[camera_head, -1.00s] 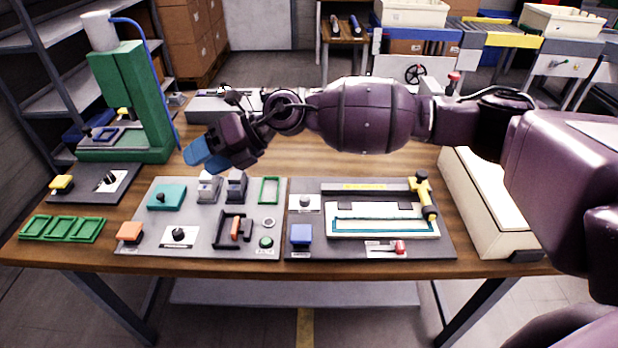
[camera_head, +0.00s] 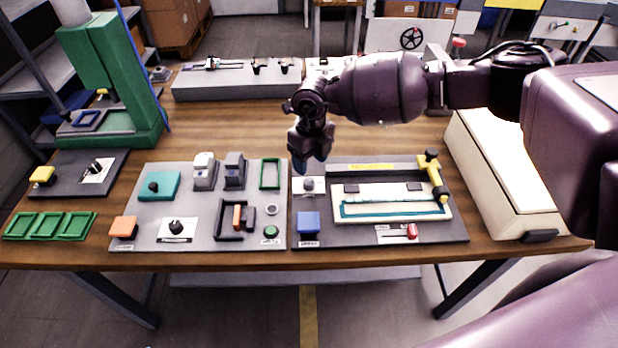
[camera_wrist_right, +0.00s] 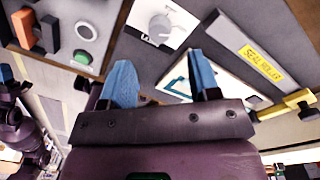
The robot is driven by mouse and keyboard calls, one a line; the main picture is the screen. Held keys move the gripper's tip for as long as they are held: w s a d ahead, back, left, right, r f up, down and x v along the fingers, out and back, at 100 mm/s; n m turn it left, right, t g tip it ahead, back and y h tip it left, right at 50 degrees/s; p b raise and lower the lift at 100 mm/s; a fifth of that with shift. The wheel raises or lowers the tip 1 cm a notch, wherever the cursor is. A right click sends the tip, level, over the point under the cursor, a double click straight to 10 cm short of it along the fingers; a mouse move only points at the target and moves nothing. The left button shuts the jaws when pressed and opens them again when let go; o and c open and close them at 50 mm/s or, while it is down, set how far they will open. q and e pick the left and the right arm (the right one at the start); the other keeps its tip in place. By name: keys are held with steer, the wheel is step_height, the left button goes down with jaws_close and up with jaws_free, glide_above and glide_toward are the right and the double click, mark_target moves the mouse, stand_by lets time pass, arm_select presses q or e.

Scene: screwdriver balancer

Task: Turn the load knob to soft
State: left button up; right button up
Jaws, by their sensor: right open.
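My right gripper (camera_head: 313,165) points down, just behind a grey round knob (camera_head: 308,185) on a white plate at the board's left back corner. In the right wrist view its two blue fingers (camera_wrist_right: 163,72) are spread and empty, and the same knob (camera_wrist_right: 160,27) lies beyond them, apart from them. Its label is cut off and I cannot read it. A black knob (camera_head: 176,226) sits on another white plate on the left board. I cannot tell which knob is the load knob. A blue-tipped purple part at the wrist view's left edge looks like my left gripper (camera_wrist_right: 6,75); its jaws are unclear.
A seal roller frame with a yellow handle (camera_head: 432,175) stands right of the knob. Grey blocks (camera_head: 205,172) and a green press (camera_head: 110,80) are to the left. A long grey unit (camera_head: 235,82) lies at the back. The wooden table between is clear.

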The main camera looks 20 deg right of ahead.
mark_target(309, 181)
step_height(309, 181, down, 7)
steer(key=shift+a+r, duration=0.1)
steer(key=shift+a, duration=0.05)
stand_by(0.4)
steer(key=c, duration=0.9)
